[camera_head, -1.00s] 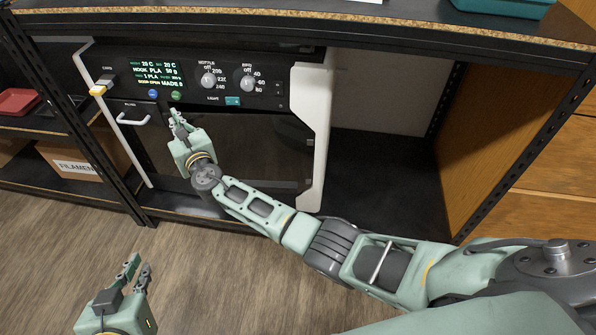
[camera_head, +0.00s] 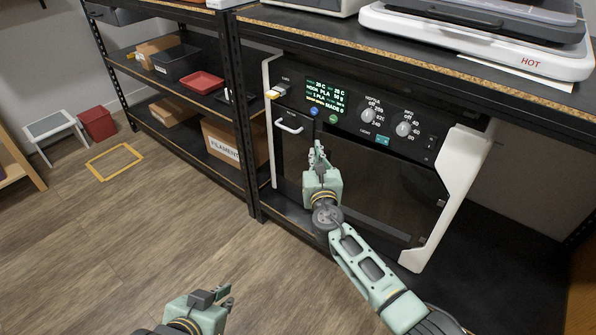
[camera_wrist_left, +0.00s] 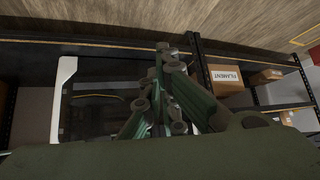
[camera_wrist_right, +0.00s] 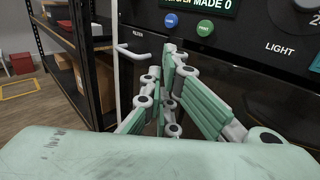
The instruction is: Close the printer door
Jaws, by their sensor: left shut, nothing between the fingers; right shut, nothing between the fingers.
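The printer (camera_head: 400,110) sits in the black rack, with a display (camera_head: 325,95), knobs and buttons on its upper front. Its dark printer door (camera_head: 385,185) lies below the panel; I cannot tell how far it stands open. My right gripper (camera_head: 317,152) is shut and empty, in front of the door's upper left, just below the blue and green buttons. My left gripper (camera_head: 226,296) is shut and empty, low over the floor, left of the printer.
A rack post (camera_head: 240,120) stands left of the printer. Shelves there hold a red tray (camera_head: 201,82) and a filament box (camera_head: 222,142). A white machine marked HOT (camera_head: 480,45) is on the bench top. A step stool (camera_head: 55,130) stands far left. The wooden floor (camera_head: 120,240) is clear.

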